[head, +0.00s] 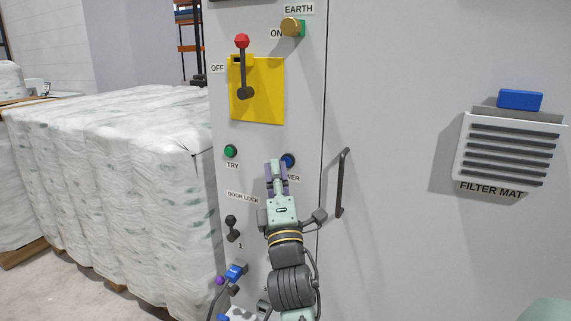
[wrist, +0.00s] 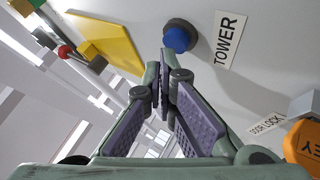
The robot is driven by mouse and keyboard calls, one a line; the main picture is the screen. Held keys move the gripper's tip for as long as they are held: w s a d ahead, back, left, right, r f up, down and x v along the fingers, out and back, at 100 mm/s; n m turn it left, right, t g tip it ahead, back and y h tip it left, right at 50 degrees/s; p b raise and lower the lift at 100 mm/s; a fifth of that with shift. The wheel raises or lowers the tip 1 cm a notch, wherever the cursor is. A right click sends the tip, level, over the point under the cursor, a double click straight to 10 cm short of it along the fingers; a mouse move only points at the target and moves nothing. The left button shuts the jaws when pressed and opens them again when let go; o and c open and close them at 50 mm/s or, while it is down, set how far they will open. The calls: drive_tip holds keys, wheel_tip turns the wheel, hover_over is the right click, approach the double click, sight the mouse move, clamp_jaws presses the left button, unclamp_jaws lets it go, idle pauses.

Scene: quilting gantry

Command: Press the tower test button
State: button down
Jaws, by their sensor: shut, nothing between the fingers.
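The tower test button is a round blue button on the grey cabinet front. In the head view the button (head: 288,160) is partly hidden behind my gripper (head: 276,166), and its label is partly covered. In the wrist view the blue button (wrist: 177,39) stands out from a dark collar beside the TOWER label (wrist: 228,40). My gripper (wrist: 163,62) is shut and empty, with its purple-padded fingers together. The fingertips point at the cabinet and lie very close to the button's edge. I cannot tell whether they touch it.
A green TRY button (head: 231,151) is to the left. Above is a yellow plate (head: 258,92) with a red-tipped lever (head: 242,62). A dark door handle (head: 342,183) is to the right. The door lock lever (head: 232,228) is below. Wrapped bales (head: 120,180) stand left.

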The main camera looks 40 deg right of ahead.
drive_tip(key=shift+w+d, duration=0.2)
drive_tip(key=shift+d, duration=0.25)
idle(0.6)
drive_tip(key=shift+a+b, duration=0.1)
drive_tip(key=shift+b, duration=0.25)
drive_tip(key=shift+s+a+b, duration=0.35)
drive_tip(key=shift+a+b, duration=0.05)
drive_tip(key=shift+a, duration=0.3)
drive_tip(key=shift+a, duration=0.1)
drive_tip(key=a, duration=0.1)
drive_tip(key=s+a+b, duration=0.1)
drive_tip(key=a, duration=0.1)
drive_tip(key=s+a, duration=0.1)
drive_tip(key=shift+a+b, duration=0.25)
drive_tip(key=shift+b, duration=0.05)
idle(0.4)
